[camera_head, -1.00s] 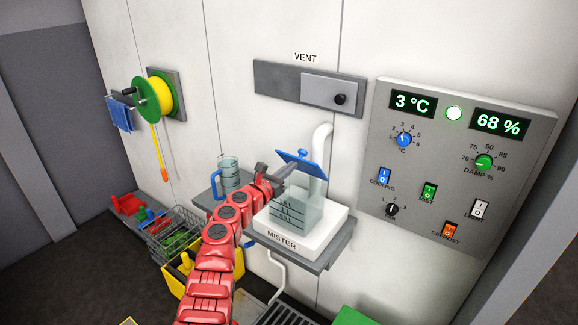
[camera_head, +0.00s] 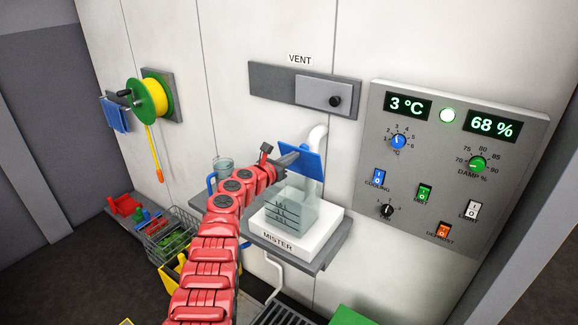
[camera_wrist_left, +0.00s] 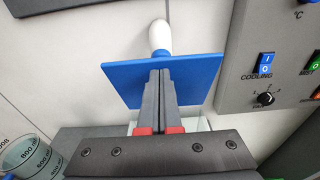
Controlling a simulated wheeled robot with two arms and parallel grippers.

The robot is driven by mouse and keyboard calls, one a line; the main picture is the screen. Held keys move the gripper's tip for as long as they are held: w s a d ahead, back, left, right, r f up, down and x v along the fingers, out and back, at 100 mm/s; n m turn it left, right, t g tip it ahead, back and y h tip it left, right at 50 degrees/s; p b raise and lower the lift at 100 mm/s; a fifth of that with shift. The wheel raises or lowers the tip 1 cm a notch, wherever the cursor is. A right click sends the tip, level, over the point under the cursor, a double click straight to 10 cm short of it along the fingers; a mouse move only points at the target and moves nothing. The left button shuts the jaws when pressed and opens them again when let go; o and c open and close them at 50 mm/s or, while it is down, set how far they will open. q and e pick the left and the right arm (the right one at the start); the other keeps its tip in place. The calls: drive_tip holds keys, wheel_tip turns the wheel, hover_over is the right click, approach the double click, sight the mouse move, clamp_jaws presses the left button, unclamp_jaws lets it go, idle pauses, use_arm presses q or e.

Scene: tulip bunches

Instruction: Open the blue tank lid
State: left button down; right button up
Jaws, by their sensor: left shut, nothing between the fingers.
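The blue tank lid (camera_head: 304,161) stands raised, close to upright, at the back of the clear tank (camera_head: 290,212) on the white mister base (camera_head: 322,231). The tank's top is uncovered. My left gripper (camera_head: 292,158) is shut and empty, with its fingertips at the near face of the lid. In the left wrist view, the shut fingers (camera_wrist_left: 160,74) overlap the middle of the lid (camera_wrist_left: 195,73); I cannot tell whether they press on it. My right gripper is not in view.
A measuring jug (camera_head: 222,169) with a blue handle stands on the shelf left of the tank. The control panel (camera_head: 448,190) is on the wall at right. A wire basket (camera_head: 170,235) is low at left.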

use_arm(q)
drive_tip(key=shift+w+d+r+b, duration=0.4)
drive_tip(key=shift+w+d+b, duration=0.05)
drive_tip(key=shift+w+b, duration=0.25)
drive_tip(key=shift+d+r, duration=0.1)
drive_tip(key=shift+r, duration=0.05)
idle(0.4)
